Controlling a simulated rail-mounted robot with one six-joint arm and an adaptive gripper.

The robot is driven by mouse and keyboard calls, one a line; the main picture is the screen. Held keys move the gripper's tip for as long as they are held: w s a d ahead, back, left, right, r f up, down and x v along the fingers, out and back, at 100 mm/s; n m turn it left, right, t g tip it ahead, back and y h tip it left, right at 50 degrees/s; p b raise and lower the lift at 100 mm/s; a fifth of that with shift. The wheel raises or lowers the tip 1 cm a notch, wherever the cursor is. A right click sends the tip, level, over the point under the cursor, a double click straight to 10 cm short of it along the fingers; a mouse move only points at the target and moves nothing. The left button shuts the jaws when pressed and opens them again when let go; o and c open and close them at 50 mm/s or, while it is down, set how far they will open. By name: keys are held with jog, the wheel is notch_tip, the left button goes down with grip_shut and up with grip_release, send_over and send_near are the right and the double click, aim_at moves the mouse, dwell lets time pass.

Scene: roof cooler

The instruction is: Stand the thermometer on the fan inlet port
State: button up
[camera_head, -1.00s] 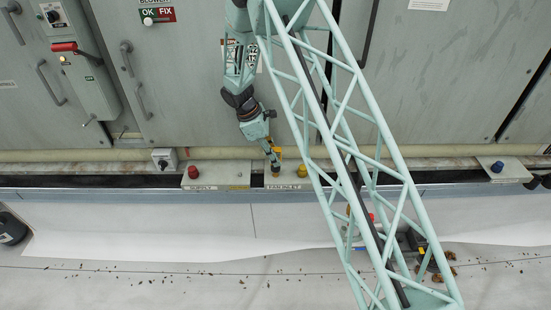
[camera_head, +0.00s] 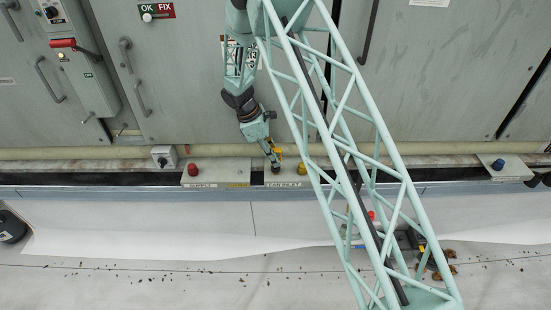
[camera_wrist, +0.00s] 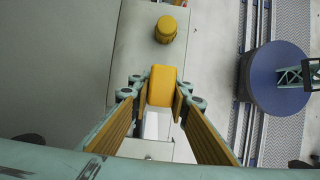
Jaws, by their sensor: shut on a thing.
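My gripper (camera_head: 275,167) is low over the strip at the FAN INLET label (camera_head: 287,185). In the wrist view, my gripper (camera_wrist: 160,95) is shut on the thermometer (camera_wrist: 162,82), which shows a yellow rounded block with a pale part below it. In the head view my gripper and arm mostly hide the thermometer. The fan inlet port is hidden under my gripper, and I cannot tell whether the thermometer touches it. A yellow cap (camera_head: 302,169) stands just right of my gripper; it also shows ahead of the fingers in the wrist view (camera_wrist: 165,29).
A red cap (camera_head: 192,170) stands at the SUPPLY label, left of my gripper. A blue cap (camera_head: 497,166) is far right. Grey cabinet doors (camera_head: 430,80) rise behind the strip. A round dark blue thing (camera_wrist: 277,78) is at the right of the wrist view.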

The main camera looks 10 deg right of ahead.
jog(key=shift+f+b, duration=0.35)
jog(key=shift+f, duration=0.4)
dwell(0.4)
jog(key=o, duration=1.1)
jog(key=shift+c, duration=0.2)
jog(key=shift+r, duration=0.15)
jog(key=v, duration=1.1)
jog(key=shift+a+r, duration=0.3)
jog(key=shift+w, duration=0.1)
